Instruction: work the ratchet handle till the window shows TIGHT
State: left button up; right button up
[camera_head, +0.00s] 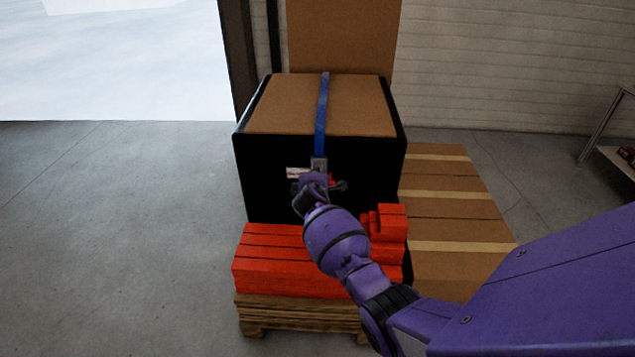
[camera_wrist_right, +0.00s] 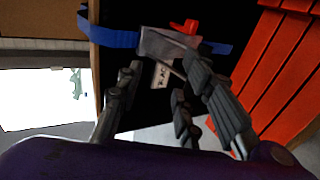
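The ratchet (camera_head: 319,164) is a grey metal body on the front of a black box, at the end of a blue strap (camera_head: 322,110). In the right wrist view the ratchet (camera_wrist_right: 160,45) has a red part (camera_wrist_right: 185,27) beside it. A pale window plate (camera_wrist_right: 160,74) carries dark letters, partly hidden, perhaps part of SLACK. My right gripper (camera_head: 311,183) is at the ratchet and covers part of it. In the wrist view its fingers (camera_wrist_right: 158,80) are spread, with the plate between them; I see no grip on the handle. My left gripper is out of view.
Brown boards (camera_head: 450,205) lie to the right. A shelf (camera_head: 610,160) stands at the far right. The floor at left is clear.

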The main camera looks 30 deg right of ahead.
jog(key=shift+s+a+r, duration=0.15)
jog(key=shift+s+r, duration=0.05)
jog(key=shift+r, duration=0.05)
dwell(0.5)
jog(key=v, duration=1.2)
